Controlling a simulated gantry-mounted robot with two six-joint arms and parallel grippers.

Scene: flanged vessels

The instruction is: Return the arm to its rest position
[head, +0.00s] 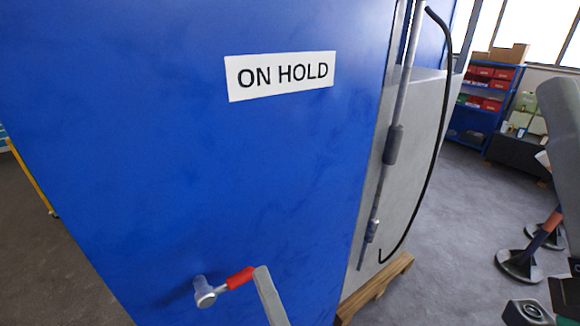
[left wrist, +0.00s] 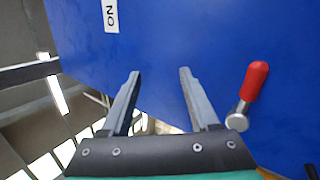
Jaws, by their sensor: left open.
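My left gripper shows in the left wrist view (left wrist: 160,73) with its two grey fingers wide apart and nothing between them. In the head view, a grey bar that looks like one of its fingers (head: 268,292) comes up from the bottom edge beside the red end of a lever handle (head: 238,278). Whether they touch cannot be told there. In the left wrist view the red handle (left wrist: 255,80) lies to the right of the fingers, outside them. My right gripper cannot be made out.
A large blue panel (head: 230,170) with an "ON HOLD" sign (head: 281,75) fills the middle. A pipe and black hose (head: 440,120) run down its right side above a wooden pallet (head: 375,290). Round post bases (head: 520,266) and a blue shelf (head: 485,95) stand right. Grey floor lies between.

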